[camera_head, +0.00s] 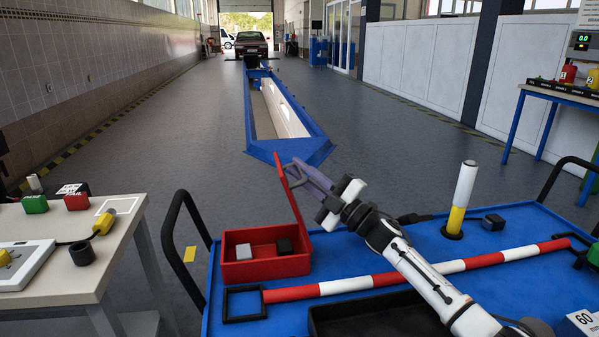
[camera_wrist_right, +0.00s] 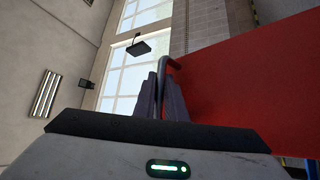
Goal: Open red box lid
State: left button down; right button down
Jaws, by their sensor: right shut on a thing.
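The red box (camera_head: 238,270) stands on the blue cart top, at its left side in the head view. Its red lid (camera_head: 288,190) is raised, standing steeply up from the box's right edge and leaning a little left at the top. My right gripper (camera_head: 301,172) is at the lid's upper end, shut on the lid's handle. In the right wrist view the gripper (camera_wrist_right: 163,85) has its fingers around the grey bar handle (camera_wrist_right: 168,66), and the lid (camera_wrist_right: 255,90) fills the right side. A light block and a dark block lie inside the open box. My left gripper is not in view.
The blue cart top (camera_head: 430,240) carries a red-and-white bar (camera_head: 430,270), a black square frame (camera_head: 243,304), a black tray (camera_head: 350,315) and a yellow-and-white post (camera_head: 460,200). A table (camera_head: 60,225) with small parts stands left. Black cart handles rise at both sides.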

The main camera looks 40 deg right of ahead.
jog(key=c, duration=2.1)
grip_release()
jog(key=v, duration=1)
jog(key=shift+s+p, duration=0.2)
jog(key=shift+p, duration=0.1)
